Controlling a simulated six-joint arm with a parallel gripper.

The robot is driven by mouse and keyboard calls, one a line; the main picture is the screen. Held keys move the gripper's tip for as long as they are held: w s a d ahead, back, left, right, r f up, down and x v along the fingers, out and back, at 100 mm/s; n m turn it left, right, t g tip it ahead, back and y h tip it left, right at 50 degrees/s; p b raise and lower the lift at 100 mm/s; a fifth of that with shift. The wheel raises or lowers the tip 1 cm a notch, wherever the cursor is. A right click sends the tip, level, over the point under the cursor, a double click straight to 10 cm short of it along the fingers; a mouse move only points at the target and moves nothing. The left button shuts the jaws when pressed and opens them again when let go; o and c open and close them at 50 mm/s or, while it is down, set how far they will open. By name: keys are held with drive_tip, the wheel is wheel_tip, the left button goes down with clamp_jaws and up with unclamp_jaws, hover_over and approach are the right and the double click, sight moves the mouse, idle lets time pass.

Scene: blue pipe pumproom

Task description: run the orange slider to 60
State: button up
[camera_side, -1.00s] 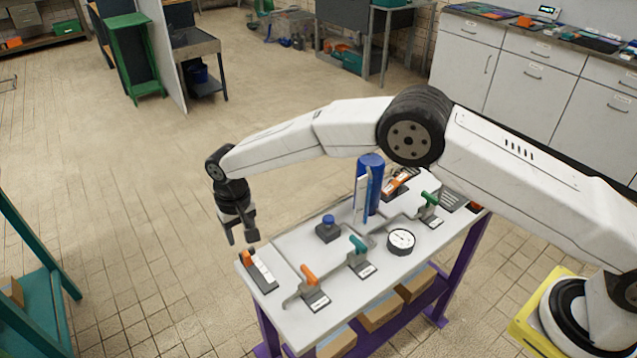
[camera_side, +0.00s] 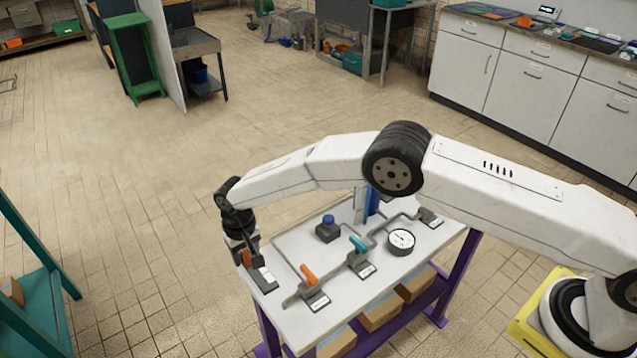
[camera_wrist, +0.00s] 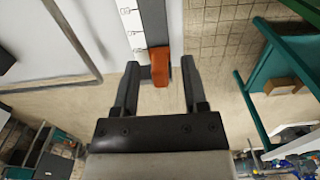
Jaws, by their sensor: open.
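The orange slider knob (camera_side: 246,259) sits at the far-left end of its dark track (camera_side: 265,286) on the white tabletop's left corner. In the wrist view the orange slider (camera_wrist: 160,66) shows between my fingertips, with a gap on each side. A white scale strip (camera_wrist: 131,22) with tick marks runs beside the track; its numbers are too small to read. My gripper (camera_side: 252,256) points down at the knob and is open. Its fingers partly cover the knob in the side view. I cannot tell whether a finger touches it.
An orange-handled valve (camera_side: 309,275) and a teal-handled valve (camera_side: 358,244) stand right of the slider. A blue-topped button box (camera_side: 328,229), a round gauge (camera_side: 401,241) and a blue cylinder (camera_side: 373,203) are farther along. Grey pipes run between them. A teal shelf (camera_side: 40,310) stands left.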

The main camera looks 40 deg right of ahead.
clamp_jaws()
drive_tip(key=shift+d, duration=0.1)
idle(1.2)
